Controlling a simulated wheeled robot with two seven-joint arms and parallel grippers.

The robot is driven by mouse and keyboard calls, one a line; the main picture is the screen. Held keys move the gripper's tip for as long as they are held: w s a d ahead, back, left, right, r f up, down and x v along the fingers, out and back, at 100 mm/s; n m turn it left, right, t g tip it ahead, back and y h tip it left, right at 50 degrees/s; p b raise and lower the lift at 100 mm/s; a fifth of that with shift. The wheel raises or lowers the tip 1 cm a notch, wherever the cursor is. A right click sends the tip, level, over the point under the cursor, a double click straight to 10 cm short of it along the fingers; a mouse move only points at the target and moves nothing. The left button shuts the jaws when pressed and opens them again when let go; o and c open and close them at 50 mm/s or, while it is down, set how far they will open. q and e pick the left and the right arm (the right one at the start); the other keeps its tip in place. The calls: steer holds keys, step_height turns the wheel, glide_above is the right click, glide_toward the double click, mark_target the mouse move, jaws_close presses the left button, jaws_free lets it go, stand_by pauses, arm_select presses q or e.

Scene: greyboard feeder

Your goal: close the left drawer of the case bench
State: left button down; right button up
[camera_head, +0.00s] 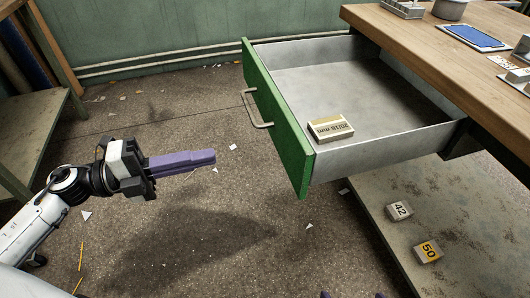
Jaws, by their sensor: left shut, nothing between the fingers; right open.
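The drawer (275,115) of the case bench is pulled far out to the left from under the wooden top. Its green front carries a metal bar handle (257,110) facing left. My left gripper (214,158), with purple fingers, is shut and empty. It is left of the green front, lower in the picture than the handle, and apart from both. My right gripper (352,295) shows only as two separate purple tips at the bottom edge; it is open, and the rest is out of frame.
A small labelled box (331,128) lies in the drawer near its front. The bench top (450,50) holds a blue-screened device (472,37) and metal parts. Blocks marked 42 (400,211) and 50 (428,252) lie on the lower shelf. Floor between gripper and drawer holds only scraps.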

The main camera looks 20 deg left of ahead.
mark_target(282, 141)
arm_select(q)
steer(key=b+x, duration=0.1)
steer(key=x, duration=1.2)
steer(key=shift+w, duration=0.1)
steer(key=shift+d, duration=0.1)
